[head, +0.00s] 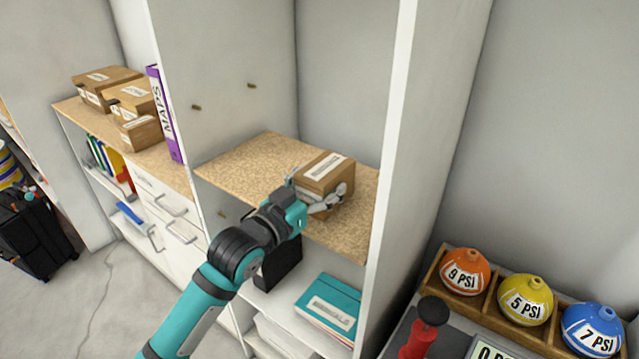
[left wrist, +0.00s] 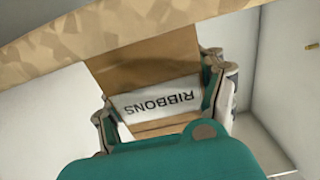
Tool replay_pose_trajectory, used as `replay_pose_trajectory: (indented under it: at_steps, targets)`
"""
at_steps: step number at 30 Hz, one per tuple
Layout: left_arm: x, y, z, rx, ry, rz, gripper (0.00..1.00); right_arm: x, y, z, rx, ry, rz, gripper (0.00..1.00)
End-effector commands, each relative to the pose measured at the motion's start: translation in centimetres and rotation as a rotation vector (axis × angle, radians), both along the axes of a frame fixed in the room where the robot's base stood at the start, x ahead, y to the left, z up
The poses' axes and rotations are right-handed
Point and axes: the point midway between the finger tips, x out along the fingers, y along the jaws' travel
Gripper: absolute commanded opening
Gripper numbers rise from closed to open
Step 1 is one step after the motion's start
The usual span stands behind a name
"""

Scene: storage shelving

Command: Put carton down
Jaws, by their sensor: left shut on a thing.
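A brown carton (head: 328,172) with a white label is at the right part of a speckled wooden shelf (head: 240,161) inside a tall white cabinet. My left gripper (head: 317,194) reaches in from the front and is shut on the carton, with a finger on each side of it. In the left wrist view the carton (left wrist: 150,73) sits between both fingers, and its label reads RIBBONS upside down. The shelf edge (left wrist: 90,25) crosses the top of that view. I cannot tell whether the carton's underside touches the shelf. My right gripper is not in view.
The shelf's left half is bare. The cabinet's right wall (head: 400,150) stands close to the carton. Teal folders (head: 328,306) lie on the shelf below. Several cartons (head: 130,97) and a purple MAPS binder (head: 165,115) stand at left. Numbered PSI balls (head: 525,300) sit at lower right.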

Motion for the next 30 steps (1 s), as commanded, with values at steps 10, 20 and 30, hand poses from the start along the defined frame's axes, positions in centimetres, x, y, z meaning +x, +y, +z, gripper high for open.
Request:
replay_pose_trajectory:
  at_steps: [10, 20, 30]
  targets:
    - [0.0, 0.0, -0.3, 0.001, 0.001, 0.000, 0.91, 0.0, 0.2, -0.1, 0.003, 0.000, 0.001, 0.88]
    - [0.0, 0.0, -0.1, 0.000, 0.000, 0.000, 0.96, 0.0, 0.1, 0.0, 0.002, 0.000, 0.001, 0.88]
    - [-4.1, 3.1, -0.2, 0.001, 0.002, 0.001, 0.96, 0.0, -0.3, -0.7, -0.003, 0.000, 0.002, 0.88]
